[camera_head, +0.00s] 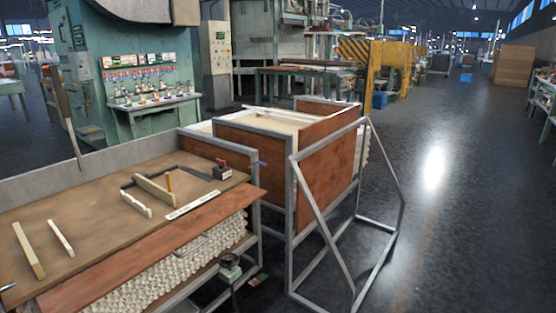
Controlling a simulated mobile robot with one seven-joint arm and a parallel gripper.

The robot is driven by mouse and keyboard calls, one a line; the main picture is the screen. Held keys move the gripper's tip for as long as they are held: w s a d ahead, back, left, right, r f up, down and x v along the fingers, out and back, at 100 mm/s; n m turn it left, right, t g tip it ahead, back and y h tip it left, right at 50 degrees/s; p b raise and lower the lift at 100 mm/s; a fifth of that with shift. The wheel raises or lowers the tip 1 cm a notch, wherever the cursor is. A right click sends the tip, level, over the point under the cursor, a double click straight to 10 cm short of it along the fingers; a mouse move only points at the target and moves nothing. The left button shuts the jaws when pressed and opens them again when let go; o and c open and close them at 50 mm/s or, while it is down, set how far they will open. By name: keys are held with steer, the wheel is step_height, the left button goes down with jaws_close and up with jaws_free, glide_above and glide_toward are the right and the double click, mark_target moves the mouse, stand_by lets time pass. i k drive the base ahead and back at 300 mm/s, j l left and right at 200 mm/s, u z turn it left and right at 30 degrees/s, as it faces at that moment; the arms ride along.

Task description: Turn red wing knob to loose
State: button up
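I cannot make out a red wing knob for certain. A small dark block with a red top (222,171) stands on the brown bench top (85,215), near its back right corner. It is too small for me to read its shape or setting. A row of small red fittings (140,75) also shows on the teal panel at the back left. My gripper is not in view.
Pale wooden strips (29,250) lie on the bench, and a reddish-brown board (150,250) runs along its front. A grey metal frame (290,225) and brown-sided bin (325,185) stand to the right. Dark floor (470,220) at the right is clear.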

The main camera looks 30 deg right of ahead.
mark_target(222, 163)
steer(key=z, duration=0.45)
steer(key=i+z, duration=0.15)
steer(key=i, duration=0.55)
steer(key=i+z, duration=0.1)
steer(key=i, duration=0.6)
steer(key=i+j+z, duration=0.15)
steer(key=i, duration=0.55)
